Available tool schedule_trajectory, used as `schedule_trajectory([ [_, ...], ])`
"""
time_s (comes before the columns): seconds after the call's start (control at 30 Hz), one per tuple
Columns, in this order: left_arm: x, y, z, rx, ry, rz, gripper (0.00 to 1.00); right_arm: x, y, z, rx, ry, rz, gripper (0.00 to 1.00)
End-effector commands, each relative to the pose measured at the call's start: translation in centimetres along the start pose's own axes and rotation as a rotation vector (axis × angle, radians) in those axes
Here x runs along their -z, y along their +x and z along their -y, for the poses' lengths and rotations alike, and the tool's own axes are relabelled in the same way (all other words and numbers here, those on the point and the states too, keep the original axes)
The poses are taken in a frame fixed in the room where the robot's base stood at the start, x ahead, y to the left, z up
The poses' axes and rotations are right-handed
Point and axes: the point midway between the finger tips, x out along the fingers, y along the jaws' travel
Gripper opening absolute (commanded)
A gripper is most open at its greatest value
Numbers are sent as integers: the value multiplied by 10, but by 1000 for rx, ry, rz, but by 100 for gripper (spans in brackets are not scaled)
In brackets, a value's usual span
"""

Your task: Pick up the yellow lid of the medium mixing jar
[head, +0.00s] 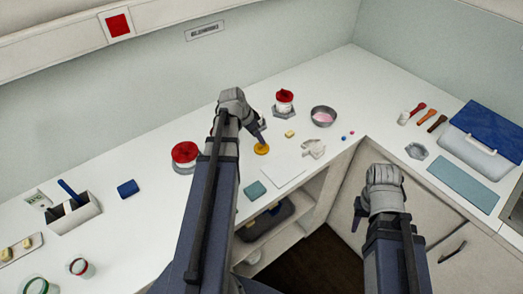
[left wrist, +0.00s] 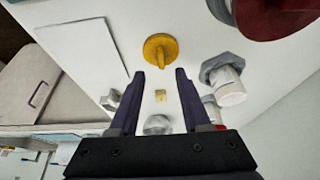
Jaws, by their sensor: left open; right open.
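The yellow lid (head: 261,150) is a flat round disc lying on the white counter. In the left wrist view the lid (left wrist: 153,44) shows a raised grip bar and lies just beyond my fingertips. My left gripper (head: 262,141) is open above and close to the lid, with nothing between its fingers; the fingers also show in the left wrist view (left wrist: 159,73). A whitish jar (left wrist: 231,90) stands by a grey hexagonal piece; I cannot tell whether it is the medium mixing jar. My right gripper (head: 358,214) is open and empty, off the counter's front edge.
A large red-lidded jar (head: 185,152) stands left of my left arm. A smaller red-lidded jar (head: 284,99), a metal bowl (head: 323,116) and a small yellow block (head: 290,134) are to its right. A white sheet (head: 284,177) lies near the front edge.

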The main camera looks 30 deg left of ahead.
Motion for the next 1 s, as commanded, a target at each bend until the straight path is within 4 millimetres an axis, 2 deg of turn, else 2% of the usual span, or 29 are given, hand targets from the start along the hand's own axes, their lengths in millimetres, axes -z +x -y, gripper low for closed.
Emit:
schedule_trajectory([
  [0.23,-1,8,1,0,0,0,48,0,8,1,0,0,0,41],
  [0.6,-4,51,3,0,0,0,48,3,49,5,0,0,0,41],
  [0.9,-3,52,3,0,0,0,48,3,48,5,0,0,0,41],
  [1.0,-3,52,3,0,-1,0,36,3,48,5,0,0,0,41],
])
